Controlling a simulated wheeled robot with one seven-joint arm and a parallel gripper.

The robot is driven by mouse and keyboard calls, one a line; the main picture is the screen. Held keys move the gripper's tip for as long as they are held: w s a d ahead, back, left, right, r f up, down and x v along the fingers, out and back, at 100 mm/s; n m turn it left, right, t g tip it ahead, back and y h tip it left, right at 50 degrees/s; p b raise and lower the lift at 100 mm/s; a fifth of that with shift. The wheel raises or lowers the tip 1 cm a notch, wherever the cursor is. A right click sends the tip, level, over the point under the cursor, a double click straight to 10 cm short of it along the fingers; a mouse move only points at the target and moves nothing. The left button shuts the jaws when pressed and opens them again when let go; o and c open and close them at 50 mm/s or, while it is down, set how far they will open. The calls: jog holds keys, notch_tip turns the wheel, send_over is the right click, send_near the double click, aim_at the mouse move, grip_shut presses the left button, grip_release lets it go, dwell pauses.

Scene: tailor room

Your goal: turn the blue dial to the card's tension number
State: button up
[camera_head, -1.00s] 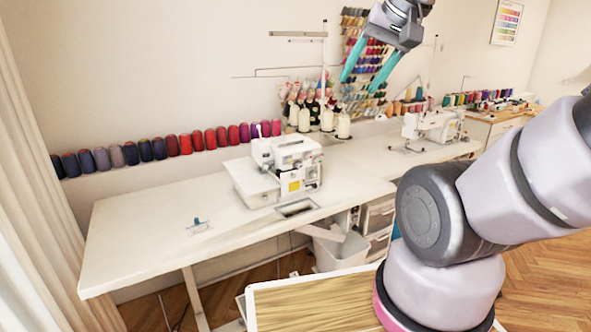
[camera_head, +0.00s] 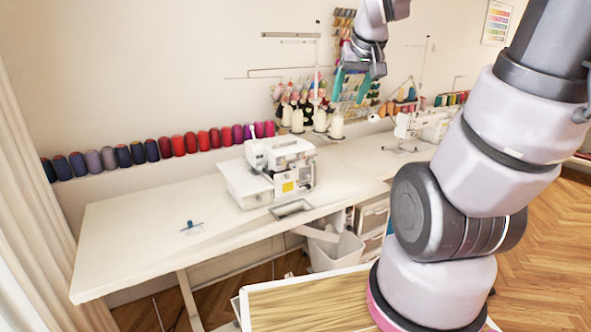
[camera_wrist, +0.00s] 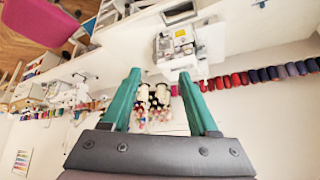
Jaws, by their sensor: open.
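The white overlock machine (camera_head: 282,165) stands on the white table, with a yellow label (camera_head: 289,186) on its front. It also shows in the wrist view (camera_wrist: 178,42), upside down. A small blue upright piece (camera_head: 190,224) stands on a pale flat base on the table's left part; I cannot tell if it is the blue dial. No card with a readable number shows. My gripper (camera_head: 349,95) is open and empty, high in front of the wall's thread racks. Its teal fingers (camera_wrist: 159,74) point toward the machine side in the wrist view, well apart from it.
The white table (camera_head: 130,245) is mostly bare left of the machine. Thread cones (camera_head: 320,120) stand behind it, and a row of spools (camera_head: 122,155) lines the wall. A second sewing machine (camera_head: 425,124) is at the right. A white bin (camera_head: 335,250) sits below.

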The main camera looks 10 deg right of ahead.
jog(key=w+d+f+n, duration=0.2)
jog(key=w+d+f, duration=0.1)
jog(key=w+f, duration=0.55)
jog(key=t+y, duration=0.6)
jog(key=t, duration=0.4)
send_near(294, 167)
jog(key=shift+n, duration=0.4)
jog(key=x, duration=0.9)
jog(key=shift+d, duration=0.1)
grip_shut()
